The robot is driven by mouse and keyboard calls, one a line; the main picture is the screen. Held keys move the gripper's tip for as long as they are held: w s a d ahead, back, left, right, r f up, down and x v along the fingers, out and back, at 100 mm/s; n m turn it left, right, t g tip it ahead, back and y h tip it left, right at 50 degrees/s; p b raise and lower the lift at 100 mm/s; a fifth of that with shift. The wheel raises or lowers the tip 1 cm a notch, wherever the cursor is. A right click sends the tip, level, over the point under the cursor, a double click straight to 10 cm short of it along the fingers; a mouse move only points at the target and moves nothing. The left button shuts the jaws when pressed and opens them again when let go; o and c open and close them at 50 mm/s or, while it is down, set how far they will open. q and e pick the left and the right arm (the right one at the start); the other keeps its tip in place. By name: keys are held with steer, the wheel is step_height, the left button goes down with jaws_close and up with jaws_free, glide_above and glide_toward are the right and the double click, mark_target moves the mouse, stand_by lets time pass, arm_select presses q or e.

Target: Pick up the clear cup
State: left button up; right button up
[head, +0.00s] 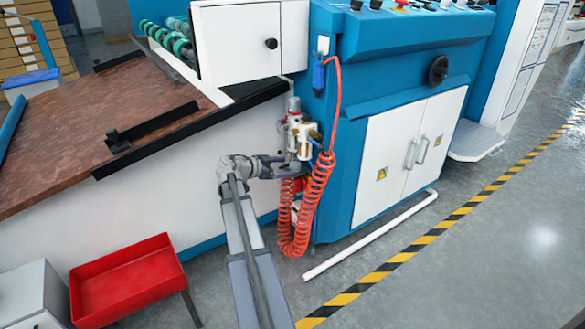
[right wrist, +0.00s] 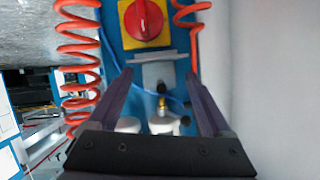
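My right gripper (head: 290,165) is at the end of the arm rising from the bottom, beside the white and grey air fittings (head: 300,132) on the blue machine's side. In the right wrist view my right gripper (right wrist: 159,74) is open, its two dark fingers apart. Two whitish, cup-like parts, one on the left (right wrist: 128,124) and one on the right (right wrist: 163,125), show between the fingers, low in the view and partly hidden by the gripper's base. I cannot tell which is the clear cup. Nothing is clearly gripped. My left gripper is not in view.
A red coiled hose (head: 312,200) hangs close beside the gripper and also shows in the right wrist view (right wrist: 78,50). A red knob on a yellow plate (right wrist: 143,20) lies beyond the fingertips. A red tray (head: 125,280) stands lower left.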

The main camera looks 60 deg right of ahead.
jaws_close()
stand_by(0.5)
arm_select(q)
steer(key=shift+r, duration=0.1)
arm_select(e)
steer(key=shift+r, duration=0.1)
